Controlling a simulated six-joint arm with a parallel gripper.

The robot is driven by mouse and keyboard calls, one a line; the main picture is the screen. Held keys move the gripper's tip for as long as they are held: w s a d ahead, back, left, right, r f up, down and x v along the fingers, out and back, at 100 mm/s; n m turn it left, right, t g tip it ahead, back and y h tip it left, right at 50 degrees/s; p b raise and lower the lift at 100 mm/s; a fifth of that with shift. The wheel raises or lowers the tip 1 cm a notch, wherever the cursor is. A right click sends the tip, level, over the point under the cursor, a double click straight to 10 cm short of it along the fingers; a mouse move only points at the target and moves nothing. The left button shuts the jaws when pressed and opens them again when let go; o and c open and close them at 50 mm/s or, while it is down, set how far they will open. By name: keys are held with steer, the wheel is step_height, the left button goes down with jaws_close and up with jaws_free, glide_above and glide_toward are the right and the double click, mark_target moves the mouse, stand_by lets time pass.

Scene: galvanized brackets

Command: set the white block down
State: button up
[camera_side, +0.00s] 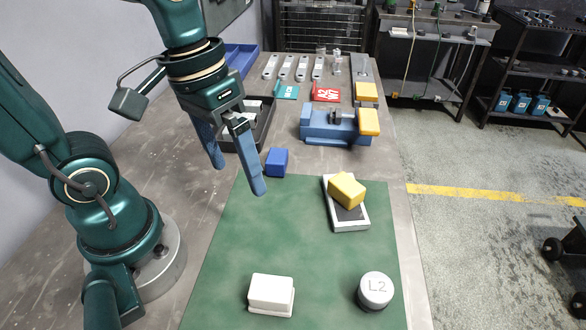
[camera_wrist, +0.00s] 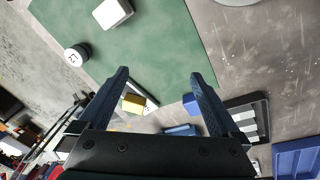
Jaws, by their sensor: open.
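The white block (camera_side: 271,291) lies flat near the front of the green mat (camera_side: 240,245). It seems to rest on another thin white piece, and I cannot tell whether that is separate. It also shows in the wrist view (camera_wrist: 112,12). My gripper (camera_side: 240,180) is open and empty, raised above the table near the mat's back left corner. It is well apart from the white block, which lies nearer the side camera. In the wrist view, nothing sits between the fingers of my gripper (camera_wrist: 158,78).
A yellow block (camera_side: 347,189) sits on a white-edged dark tray (camera_side: 350,222). A round weight marked L2 (camera_side: 376,289) stands at the mat's front right. A blue block (camera_side: 277,162) lies behind the mat. A blue vise (camera_side: 325,125) and a black bin (camera_side: 266,118) stand farther back. The mat's middle is clear.

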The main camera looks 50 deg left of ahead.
steer(key=t, duration=0.1)
steer(key=a+r+m+t+y, duration=0.1)
steer(key=a+r+t, duration=0.1)
steer(key=t, duration=0.1)
steer(key=shift+s+m, duration=0.25)
steer(key=shift+m, duration=0.15)
stand_by(0.9)
